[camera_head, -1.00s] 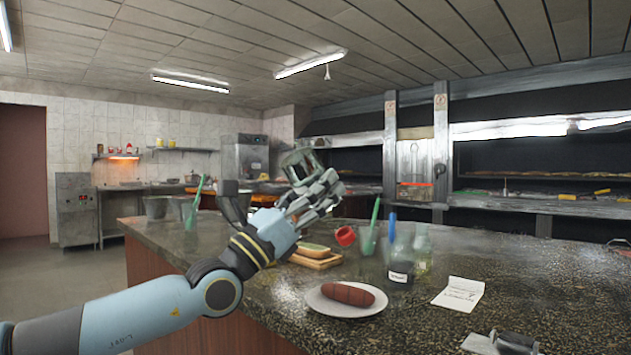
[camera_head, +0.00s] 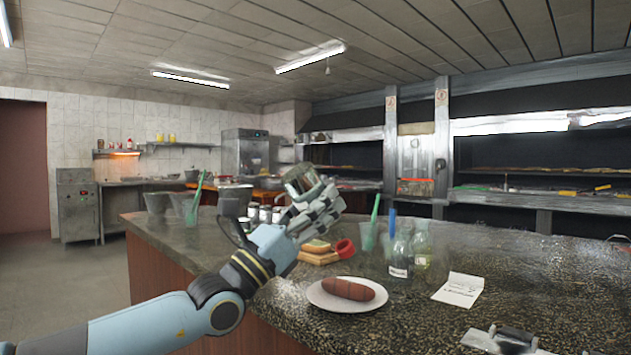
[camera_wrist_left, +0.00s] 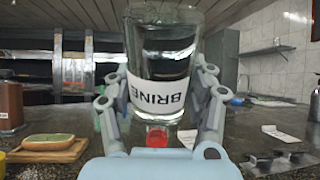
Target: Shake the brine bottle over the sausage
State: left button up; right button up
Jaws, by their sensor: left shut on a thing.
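My left gripper (camera_head: 322,212) is shut on the brine bottle (camera_head: 300,180), a clear glass bottle with a white label. The bottle is tipped over, with its base up and its red cap (camera_head: 345,248) low, out past the fingers. In the left wrist view the bottle (camera_wrist_left: 165,45) shows between the fingers with the word BRINE upside down, and the red cap (camera_wrist_left: 157,137) below. The brown sausage (camera_head: 348,289) lies on a white plate (camera_head: 318,298) on the counter, below the cap in the picture. My right gripper is out of view.
A board with bread (camera_head: 318,256) lies behind the plate. A labelled glass bottle (camera_head: 400,262) and a green-handled cup (camera_head: 369,238) stand to the right. A paper note (camera_head: 458,289) and a grey metal object (camera_head: 503,340) lie nearer. The counter's right part (camera_head: 560,280) is clear.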

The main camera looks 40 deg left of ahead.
aim_at(316, 179)
pick_arm(q)
notch_tip(316, 179, up, 4)
jog(key=shift+r, duration=0.1)
notch_tip(316, 179, up, 6)
jog(key=p, duration=0.3)
jog(key=shift+f, duration=0.2)
